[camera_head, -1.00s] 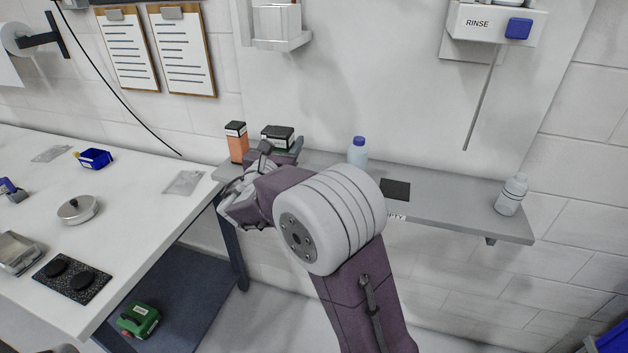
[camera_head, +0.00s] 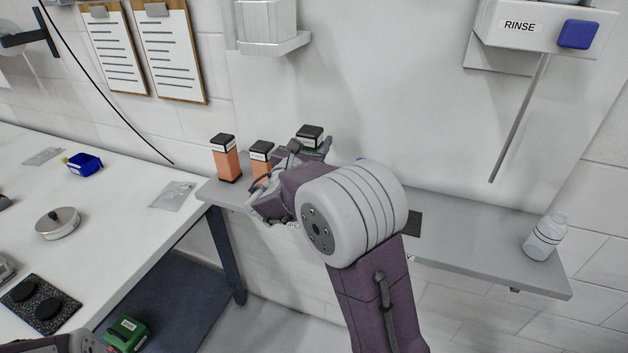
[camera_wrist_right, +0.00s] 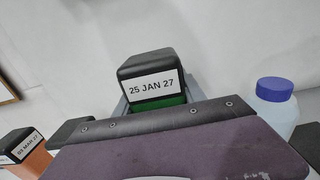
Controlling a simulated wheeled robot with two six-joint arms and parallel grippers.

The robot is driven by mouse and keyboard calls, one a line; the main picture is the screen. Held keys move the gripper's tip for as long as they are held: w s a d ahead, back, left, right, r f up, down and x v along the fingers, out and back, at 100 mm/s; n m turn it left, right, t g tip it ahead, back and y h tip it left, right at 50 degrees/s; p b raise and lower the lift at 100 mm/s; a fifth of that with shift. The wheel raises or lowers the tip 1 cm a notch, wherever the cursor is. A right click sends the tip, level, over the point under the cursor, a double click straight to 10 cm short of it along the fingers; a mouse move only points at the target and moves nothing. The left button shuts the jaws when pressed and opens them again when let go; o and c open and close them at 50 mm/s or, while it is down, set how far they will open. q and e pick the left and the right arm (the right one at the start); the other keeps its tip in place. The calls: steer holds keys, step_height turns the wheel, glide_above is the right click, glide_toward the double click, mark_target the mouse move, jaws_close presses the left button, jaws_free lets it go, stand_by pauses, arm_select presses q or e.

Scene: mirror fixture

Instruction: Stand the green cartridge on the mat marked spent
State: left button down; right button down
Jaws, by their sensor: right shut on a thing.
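The green cartridge shows mainly its black cap (camera_head: 310,133) in the head view; my arm hides its body. In the right wrist view its cap is labelled 25 JAN 27, with a strip of green body (camera_wrist_right: 158,104) below. My right gripper (camera_head: 318,148) is shut on it, and it looks about upright. It is over or at the wall shelf (camera_head: 480,243); I cannot tell whether its base touches. A dark mat (camera_head: 414,222) lies right of my wrist, its label mostly hidden. No mat marked spent is readable. My left gripper is out of view.
Two orange cartridges with black caps, one at the shelf's left end (camera_head: 227,163) and one closer to my gripper (camera_head: 261,158), stand left of it. A blue-capped bottle (camera_wrist_right: 276,100) is to the right in the wrist view. A clear bottle (camera_head: 545,238) stands at the shelf's right end.

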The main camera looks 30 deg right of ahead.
step_height(320, 180, down, 7)
steer(key=shift+r, duration=0.2)
steer(key=shift+w+f, duration=0.1)
steer(key=shift+w, duration=0.05)
steer(key=shift+d, duration=0.1)
steer(key=c, duration=1.1)
jaws_free()
steer(key=shift+f, duration=0.15)
steer(key=o, duration=0.4)
